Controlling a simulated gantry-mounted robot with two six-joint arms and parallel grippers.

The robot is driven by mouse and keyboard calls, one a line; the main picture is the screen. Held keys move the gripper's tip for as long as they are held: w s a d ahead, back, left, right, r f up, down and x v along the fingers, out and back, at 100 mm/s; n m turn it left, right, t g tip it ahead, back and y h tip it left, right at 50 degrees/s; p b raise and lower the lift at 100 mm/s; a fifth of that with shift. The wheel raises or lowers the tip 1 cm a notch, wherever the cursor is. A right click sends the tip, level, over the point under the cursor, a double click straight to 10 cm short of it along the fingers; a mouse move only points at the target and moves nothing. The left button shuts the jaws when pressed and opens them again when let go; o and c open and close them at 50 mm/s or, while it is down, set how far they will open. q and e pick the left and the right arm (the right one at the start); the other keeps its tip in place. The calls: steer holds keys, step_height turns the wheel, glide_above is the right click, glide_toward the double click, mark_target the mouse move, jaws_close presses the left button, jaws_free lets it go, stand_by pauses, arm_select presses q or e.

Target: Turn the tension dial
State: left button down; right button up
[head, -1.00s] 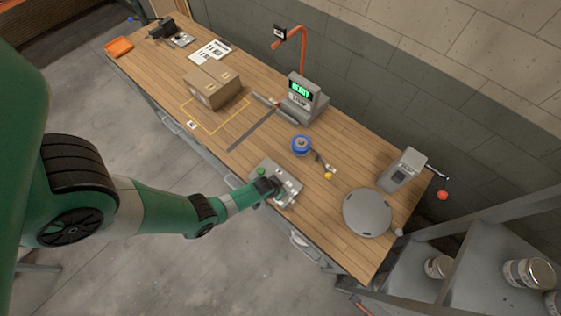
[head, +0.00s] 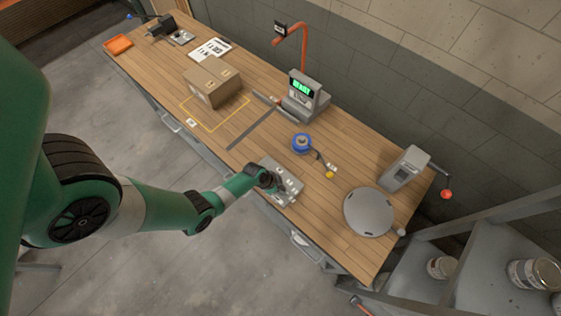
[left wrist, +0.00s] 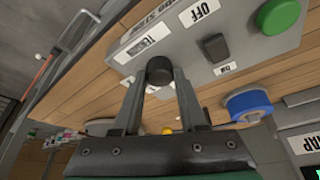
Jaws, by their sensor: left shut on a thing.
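The tension dial (left wrist: 160,70) is a small black knob on a grey control panel (head: 290,196). In the left wrist view the panel (left wrist: 185,45) carries a label beside the dial, partly legible as "TENS...". My left gripper (left wrist: 159,78) has one finger on each side of the dial and is shut on it. In the head view my left gripper (head: 276,186) is over the panel and hides the dial.
The panel also has a black switch (left wrist: 215,47) near an "OFF" label and a green button (left wrist: 279,15). A blue tape roll (head: 301,143), a grey round plate (head: 368,212) and a cardboard box (head: 212,84) stand on the wooden bench.

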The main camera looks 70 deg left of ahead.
arm_select(q)
steer(key=shift+m+h+b, duration=0.35)
steer(key=shift+m+h, duration=0.15)
steer(key=shift+m, duration=0.8)
steer(key=shift+c, duration=2.3)
jaws_free()
steer(key=p+v, duration=0.7)
steer(key=p, duration=0.1)
steer(key=shift+r, duration=0.25)
